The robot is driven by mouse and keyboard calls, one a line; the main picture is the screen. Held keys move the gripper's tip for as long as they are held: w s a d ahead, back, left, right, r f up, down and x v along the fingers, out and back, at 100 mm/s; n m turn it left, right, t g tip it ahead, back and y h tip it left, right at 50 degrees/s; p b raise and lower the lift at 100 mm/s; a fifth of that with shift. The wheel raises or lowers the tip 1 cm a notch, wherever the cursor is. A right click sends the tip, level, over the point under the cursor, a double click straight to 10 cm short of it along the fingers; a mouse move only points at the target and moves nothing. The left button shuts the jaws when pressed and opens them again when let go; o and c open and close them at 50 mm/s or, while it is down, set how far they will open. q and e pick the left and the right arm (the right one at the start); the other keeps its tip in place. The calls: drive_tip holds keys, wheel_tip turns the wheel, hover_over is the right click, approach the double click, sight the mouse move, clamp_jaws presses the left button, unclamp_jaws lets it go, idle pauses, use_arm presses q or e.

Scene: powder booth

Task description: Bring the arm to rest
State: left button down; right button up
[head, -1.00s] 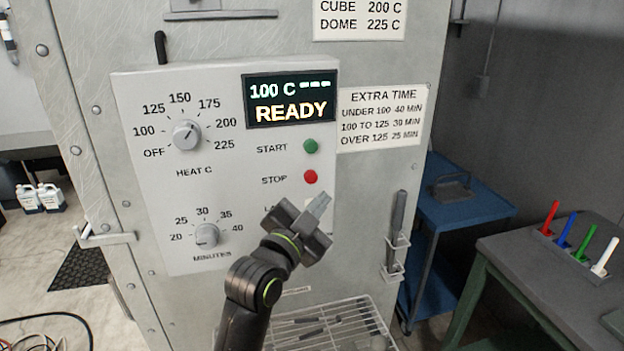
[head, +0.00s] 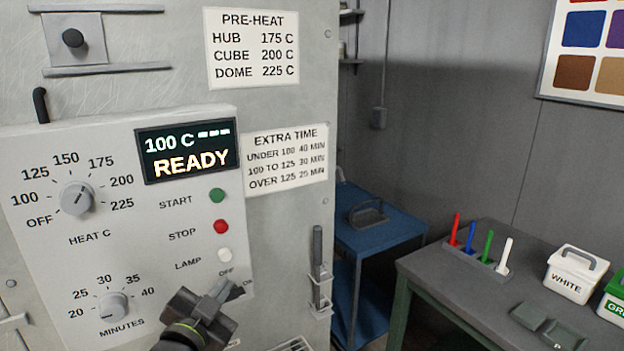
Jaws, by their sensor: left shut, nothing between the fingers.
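My left gripper (head: 222,291) is at the lower middle of the head view, in front of the lower right part of the oven's control panel (head: 130,255). Its fingers are shut and hold nothing. It covers part of the area below the white lamp button (head: 224,255), where the word OFF shows. I cannot tell whether it touches the panel. The display (head: 187,151) reads 100 C and READY. The heat knob (head: 76,198) and the minutes knob (head: 112,306) are to its left. My right gripper is not in view.
A dark-handled tool (head: 317,265) hangs in a holder on the oven front. A blue cart (head: 375,236) stands behind. On the right, a grey table (head: 440,268) bears several coloured sticks, a white box (head: 574,274) and a green box (head: 613,303).

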use_arm(q)
drive_tip(key=s+a+f+n+g+y, duration=0.2)
drive_tip(key=s+a+f+g, duration=0.2)
drive_tip(key=s+f, duration=0.4)
drive_tip(key=s+a+f+n+g+y, duration=0.1)
drive_tip(key=s+a+f+n+g, duration=0.2)
drive_tip(key=s+f, duration=0.55)
drive_tip(key=s+a+f+n+g+y, duration=0.1)
drive_tip(key=s+a+f+n+g, duration=0.15)
drive_tip(key=s+f, duration=0.4)
drive_tip(key=s+a+f+n+g+y, duration=0.1)
drive_tip(key=s+a+f+g, duration=0.2)
drive_tip(key=s, duration=0.7)
wheel_tip(320, 180, down, 25)
drive_tip(key=g+b, duration=0.1)
drive_tip(key=g, duration=0.1)
drive_tip(key=s+d+f+g+h, duration=0.1)
drive_tip(key=s+f, duration=1.3)
drive_tip(key=f, duration=0.3)
drive_tip(key=shift+s+b, duration=0.4)
drive_tip(key=shift+b, duration=0.05)
drive_tip(key=shift+f+g, duration=0.1)
drive_tip(key=shift+g, duration=0.15)
